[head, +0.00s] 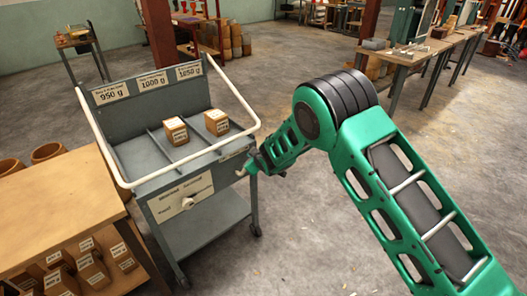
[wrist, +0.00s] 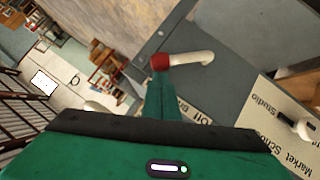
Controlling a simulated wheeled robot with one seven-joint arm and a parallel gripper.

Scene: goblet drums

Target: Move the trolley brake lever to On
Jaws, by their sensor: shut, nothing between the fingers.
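The grey trolley (head: 215,215) stands left of my arm in the head view. Its brake lever (wrist: 190,58) is a pale bar with a red end on the trolley's grey face in the wrist view. In the head view a small pale bit of the lever (head: 240,173) shows beside my gripper (head: 252,167). My gripper is shut and empty; its green fingers (wrist: 160,98) end right at the lever's red end in the wrist view. I cannot tell whether they touch. A pale label (wrist: 197,112) by the lever is partly hidden by the fingers, so its full wording cannot be read.
The trolley carries two wooden weight blocks (head: 176,131) in its tray and a white handrail (head: 243,95). A pale knob (head: 187,203) sits on its front plate. A wooden shelf unit (head: 60,205) stands close at left.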

